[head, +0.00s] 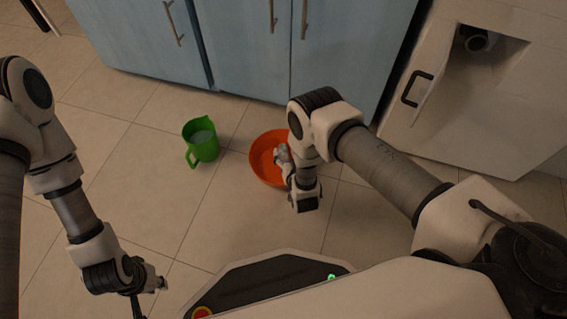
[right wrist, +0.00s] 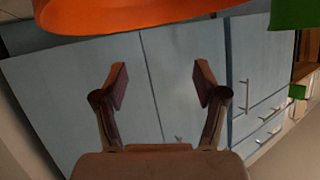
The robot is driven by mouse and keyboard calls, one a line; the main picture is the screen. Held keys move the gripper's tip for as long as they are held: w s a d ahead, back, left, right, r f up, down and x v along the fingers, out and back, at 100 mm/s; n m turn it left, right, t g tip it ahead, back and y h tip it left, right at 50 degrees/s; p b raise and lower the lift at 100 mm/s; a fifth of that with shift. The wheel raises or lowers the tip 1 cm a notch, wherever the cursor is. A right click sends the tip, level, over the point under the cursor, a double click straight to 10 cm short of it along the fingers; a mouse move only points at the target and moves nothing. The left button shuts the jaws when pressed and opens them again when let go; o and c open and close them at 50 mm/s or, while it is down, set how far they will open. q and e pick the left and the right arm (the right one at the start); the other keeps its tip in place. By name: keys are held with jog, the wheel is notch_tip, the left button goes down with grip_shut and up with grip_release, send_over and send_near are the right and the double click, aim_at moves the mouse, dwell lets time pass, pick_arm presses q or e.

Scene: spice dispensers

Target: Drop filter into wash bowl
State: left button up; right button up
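An orange bowl (head: 262,165), which fits the wash bowl, stands on the tiled floor; its rim also shows at the top of the right wrist view (right wrist: 120,18). My right gripper (head: 282,153) is over the bowl in the head view, partly hidden by its own wrist. In the right wrist view its two fingers (right wrist: 160,83) are spread apart with nothing between them. No filter can be made out; part of the bowl's inside is hidden by my right arm. My left gripper (head: 148,289) is low at the left, away from the bowl, its fingers too small and dark to read.
A green jug (head: 203,146) with pale contents stands left of the bowl; green also shows in the right wrist view (right wrist: 296,12). Blue cabinets (head: 245,50) stand behind. Floor at left is clear.

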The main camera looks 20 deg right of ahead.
jog(key=v, duration=1.2)
